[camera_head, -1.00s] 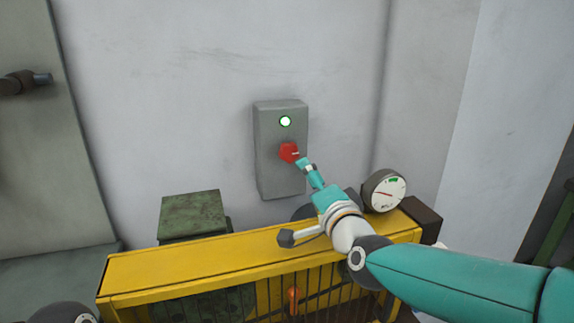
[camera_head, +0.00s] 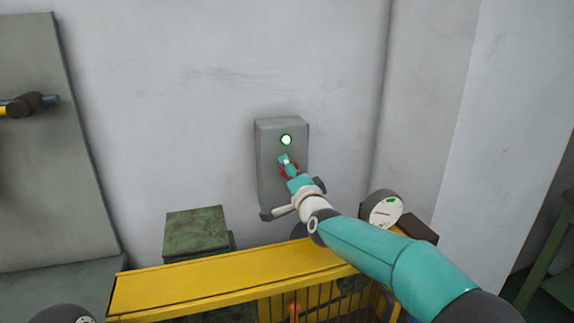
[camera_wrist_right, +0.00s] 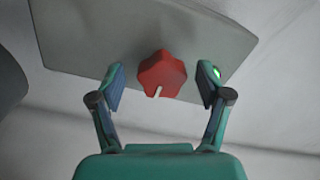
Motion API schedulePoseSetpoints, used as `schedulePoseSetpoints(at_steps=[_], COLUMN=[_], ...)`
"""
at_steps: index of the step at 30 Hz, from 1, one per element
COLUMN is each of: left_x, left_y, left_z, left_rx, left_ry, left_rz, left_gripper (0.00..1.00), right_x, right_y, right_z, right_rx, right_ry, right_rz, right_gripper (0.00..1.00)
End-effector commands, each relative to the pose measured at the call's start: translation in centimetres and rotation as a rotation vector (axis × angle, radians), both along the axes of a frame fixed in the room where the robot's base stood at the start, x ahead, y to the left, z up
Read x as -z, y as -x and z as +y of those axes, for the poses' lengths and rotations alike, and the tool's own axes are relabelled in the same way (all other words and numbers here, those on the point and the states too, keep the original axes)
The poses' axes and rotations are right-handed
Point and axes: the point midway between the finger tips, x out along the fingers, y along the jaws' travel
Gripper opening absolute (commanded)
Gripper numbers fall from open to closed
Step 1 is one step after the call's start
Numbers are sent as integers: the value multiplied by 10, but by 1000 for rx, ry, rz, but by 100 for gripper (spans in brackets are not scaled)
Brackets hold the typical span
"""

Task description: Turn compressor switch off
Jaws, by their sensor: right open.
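The compressor switch is a red rotary knob with a white pointer mark on a grey wall box (camera_head: 268,188). In the right wrist view the red knob (camera_wrist_right: 161,74) sits between the two open fingers of my right gripper (camera_wrist_right: 161,88), with a gap on each side. In the head view my right gripper (camera_head: 287,164) is in front of the knob (camera_head: 283,171) and hides most of it. The green light (camera_head: 286,140) above the knob is lit. My left gripper is not in view.
A yellow cage frame (camera_head: 225,277) stands below the box, under my right arm. A pressure gauge (camera_head: 383,209) is at its right end. A green metal box (camera_head: 196,231) stands at the left. The wall around the switch box is clear.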

Motion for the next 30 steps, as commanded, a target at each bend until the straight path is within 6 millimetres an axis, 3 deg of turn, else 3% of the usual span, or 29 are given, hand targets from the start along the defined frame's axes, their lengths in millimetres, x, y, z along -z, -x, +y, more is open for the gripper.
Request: schedulePoseSetpoints(at_steps=[7,18,27,30], left_x=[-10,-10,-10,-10], left_y=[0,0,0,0], left_z=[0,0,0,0], left_rx=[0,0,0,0], left_ry=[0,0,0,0], left_rz=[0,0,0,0], left_gripper=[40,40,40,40], right_x=[-1,0,0,1], right_y=[-18,-21,-21,-21], right_z=[6,7,7,7], right_rx=[1,0,0,0], right_ry=[0,0,0,0], right_rz=[-1,-1,0,0], right_gripper=[77,77,27,16])
